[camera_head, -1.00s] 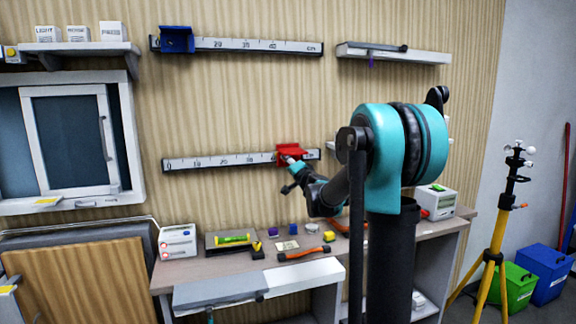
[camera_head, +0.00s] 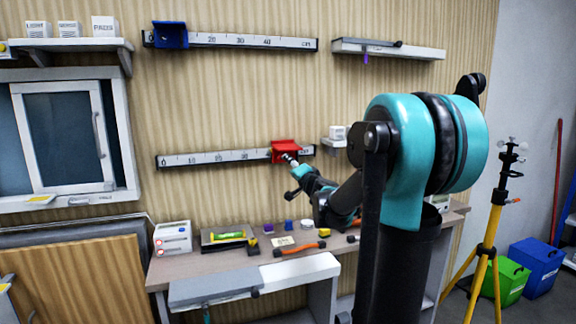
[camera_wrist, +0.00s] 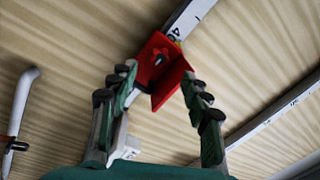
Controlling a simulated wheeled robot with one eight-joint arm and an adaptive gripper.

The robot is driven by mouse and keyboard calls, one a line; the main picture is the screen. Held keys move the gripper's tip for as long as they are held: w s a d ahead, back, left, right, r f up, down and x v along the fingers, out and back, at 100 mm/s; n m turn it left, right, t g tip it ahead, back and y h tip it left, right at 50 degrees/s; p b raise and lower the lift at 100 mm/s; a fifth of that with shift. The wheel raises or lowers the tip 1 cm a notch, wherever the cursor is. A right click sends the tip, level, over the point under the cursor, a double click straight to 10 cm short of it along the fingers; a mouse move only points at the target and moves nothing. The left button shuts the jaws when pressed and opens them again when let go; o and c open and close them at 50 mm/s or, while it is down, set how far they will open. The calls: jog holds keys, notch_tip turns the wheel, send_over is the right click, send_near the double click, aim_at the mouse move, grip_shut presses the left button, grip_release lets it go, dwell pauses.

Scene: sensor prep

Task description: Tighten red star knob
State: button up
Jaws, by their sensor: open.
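The red bracket (camera_head: 286,148) sits near the right end of the lower wall rail (camera_head: 215,157). In the wrist view the red bracket (camera_wrist: 170,76) is ahead of my gripper (camera_wrist: 159,90), between and beyond the fingertips. A small dark part (camera_wrist: 158,58) shows on its face. I cannot make out a separate red star knob. My gripper (camera_head: 292,161) is just below and in front of the bracket in the head view. Its fingers are spread apart with nothing held. Whether a fingertip touches the bracket cannot be told.
A blue bracket (camera_head: 170,35) sits on the upper rail (camera_head: 250,41). Below is a workbench (camera_head: 225,262) with small blocks, an orange-handled tool (camera_head: 299,248) and a white box (camera_head: 172,238). A yellow tripod (camera_head: 489,240) stands at the right.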

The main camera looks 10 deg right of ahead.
jog(key=shift+s, duration=0.1)
jog(key=s+d+n+g, duration=0.1)
jog(key=s+d+n, duration=0.2)
jog(key=s+n, duration=0.55)
jog(key=shift+m+y, duration=0.3)
jog(key=shift+m, duration=0.05)
jog(key=x, duration=1.7)
jog(key=shift+d+r, duration=0.1)
jog(key=shift+r, duration=0.3)
grip_shut()
